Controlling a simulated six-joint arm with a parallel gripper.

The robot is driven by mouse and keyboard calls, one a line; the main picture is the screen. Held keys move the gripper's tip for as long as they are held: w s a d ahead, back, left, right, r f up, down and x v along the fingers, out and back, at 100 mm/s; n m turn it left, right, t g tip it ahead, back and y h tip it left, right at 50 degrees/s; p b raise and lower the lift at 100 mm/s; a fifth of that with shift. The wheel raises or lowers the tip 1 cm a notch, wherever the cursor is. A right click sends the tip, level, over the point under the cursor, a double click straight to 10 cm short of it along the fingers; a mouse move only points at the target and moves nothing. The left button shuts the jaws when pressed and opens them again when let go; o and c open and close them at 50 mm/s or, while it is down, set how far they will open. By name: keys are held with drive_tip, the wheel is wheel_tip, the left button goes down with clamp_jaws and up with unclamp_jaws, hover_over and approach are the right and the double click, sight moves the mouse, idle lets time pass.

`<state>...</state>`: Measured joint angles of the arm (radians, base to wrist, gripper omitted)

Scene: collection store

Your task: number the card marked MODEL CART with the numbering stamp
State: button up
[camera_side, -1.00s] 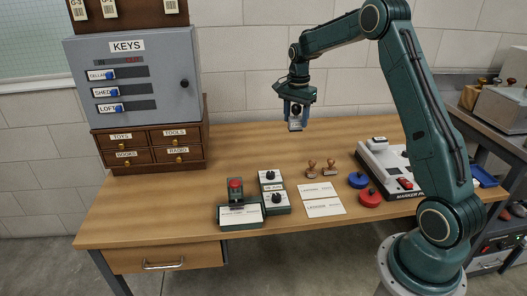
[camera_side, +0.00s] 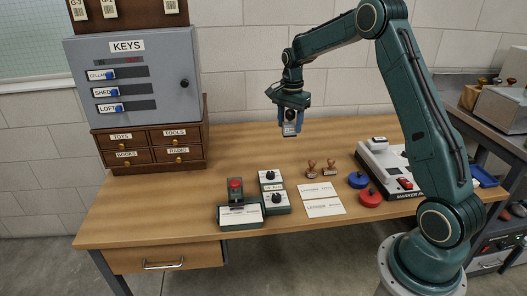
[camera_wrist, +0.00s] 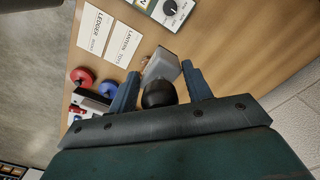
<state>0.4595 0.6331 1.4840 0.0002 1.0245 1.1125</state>
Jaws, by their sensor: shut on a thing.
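My gripper (camera_side: 291,106) is shut on a small grey block with a black knob, apparently the numbering stamp (camera_side: 290,129), held in the air above the back of the desk. In the wrist view the stamp (camera_wrist: 164,64) sits between the two blue fingers, its black knob towards me. A white card (camera_side: 240,214) lies on a green device with a red button (camera_side: 235,184) at the front left; I cannot read its print. Two loose cards lie on the desk: LANTERN (camera_wrist: 123,45) and LEDGER (camera_wrist: 94,30). I cannot make out MODEL CART on any card.
Two boxes with black knobs (camera_side: 270,177) (camera_side: 276,203) stand beside the green device. The desk's back middle is clear.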

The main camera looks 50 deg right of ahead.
drive_tip(key=s+a+f, duration=0.2)
drive_tip(key=a+f, duration=0.2)
drive_tip(key=a, duration=0.8)
drive_tip(key=s+a+f, duration=0.3)
drive_tip(key=a+f, duration=0.1)
drive_tip(key=a, duration=0.8)
drive_tip(key=shift+a, duration=0.25)
drive_tip(key=shift+f, duration=0.2)
drive_tip(key=shift+w+d+f, duration=0.15)
drive_tip(key=shift+f, duration=0.9)
drive_tip(key=shift+w+d+f, duration=0.15)
drive_tip(key=shift+f, duration=0.85)
drive_tip(key=shift+w+d+f, duration=0.15)
drive_tip(key=shift+f, duration=0.9)
drive_tip(key=shift+f, duration=0.6)
wheel_tip(320, 180, up, 7)
drive_tip(key=shift+r, duration=0.1)
